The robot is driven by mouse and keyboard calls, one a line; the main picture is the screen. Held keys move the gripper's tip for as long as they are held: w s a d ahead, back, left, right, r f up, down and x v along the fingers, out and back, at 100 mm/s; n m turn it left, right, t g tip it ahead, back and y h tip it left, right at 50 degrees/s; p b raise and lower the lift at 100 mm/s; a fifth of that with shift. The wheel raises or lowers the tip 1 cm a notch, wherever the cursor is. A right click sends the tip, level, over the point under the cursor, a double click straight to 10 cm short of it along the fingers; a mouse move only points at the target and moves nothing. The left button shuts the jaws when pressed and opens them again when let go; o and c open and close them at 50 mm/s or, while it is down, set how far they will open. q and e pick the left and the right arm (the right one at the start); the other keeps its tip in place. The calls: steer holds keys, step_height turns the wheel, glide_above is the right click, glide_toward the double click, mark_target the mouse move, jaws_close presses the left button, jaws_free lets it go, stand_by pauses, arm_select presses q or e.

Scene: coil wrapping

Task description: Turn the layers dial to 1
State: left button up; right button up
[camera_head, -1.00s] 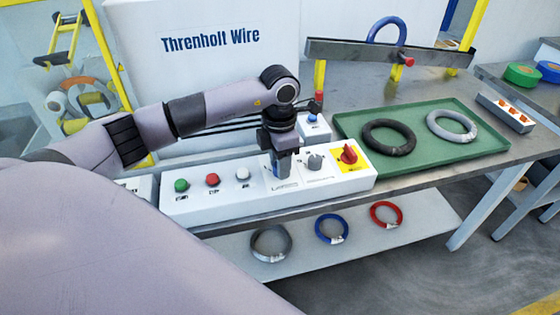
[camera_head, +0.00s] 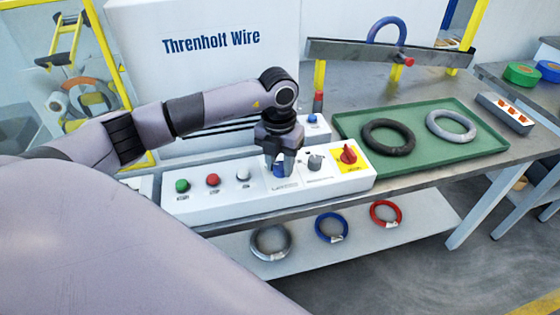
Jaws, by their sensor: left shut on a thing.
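The white control panel (camera_head: 220,204) runs along the front of the bench. My left gripper (camera_head: 281,172) points down at the panel and is shut on the blue layers dial (camera_head: 279,171). Its fingers hide part of the dial, and the printed marks around it are too small to read, so the setting it points to cannot be told. A grey dial (camera_head: 315,162) stands just to the right of the gripper, apart from it. My right gripper is not in view.
Left of the gripper are green (camera_head: 182,186), red (camera_head: 213,180) and white (camera_head: 243,174) buttons. A red rotary switch (camera_head: 348,154) on a yellow plate sits at the right end. Behind is a green tray (camera_head: 455,157) with two coils. Small coils lie on the lower shelf.

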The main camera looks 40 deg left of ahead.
mark_target(280, 165)
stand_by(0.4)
arm_select(q)
steer(key=o, duration=1)
steer(key=shift+o, duration=0.2)
steer(key=shift+a+r+b, duration=0.1)
steer(key=shift+r+b, duration=0.2)
steer(key=shift+r, duration=3.35)
